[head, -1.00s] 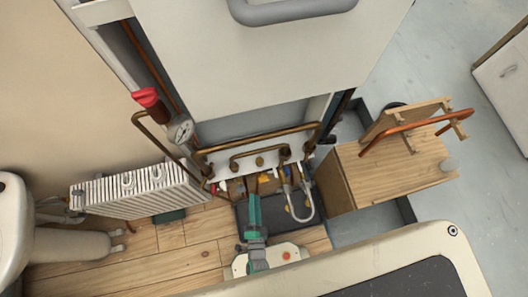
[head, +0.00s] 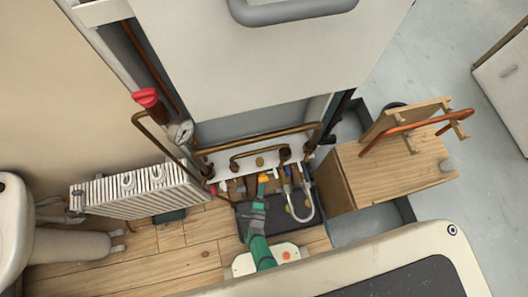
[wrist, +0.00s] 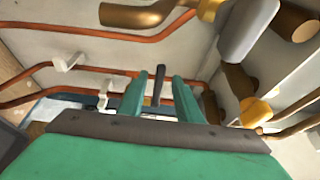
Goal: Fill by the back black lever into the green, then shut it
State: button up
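My gripper (wrist: 160,98) shows two green fingers standing apart in the wrist view. A thin dark lever (wrist: 158,84) shows between them, and I see no finger pressed on it. In the head view my gripper (head: 258,206) is low under the boiler pipework, and its fingertips are hard to make out there. The round pressure gauge (head: 184,132) sits at the left of the pipework by a red cap. Its needle and green zone are too small to read. Which black lever is the back one I cannot tell for sure in the head view.
Copper pipes (wrist: 95,34) and brass fittings (wrist: 255,110) crowd around the fingers. A white radiator (head: 138,193) stands at the left and a wooden box (head: 385,175) at the right. The boiler casing (head: 260,70) hangs above. Wooden floor lies open at the lower left.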

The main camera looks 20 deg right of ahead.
jog(key=shift+x, duration=2.1)
grip_shut()
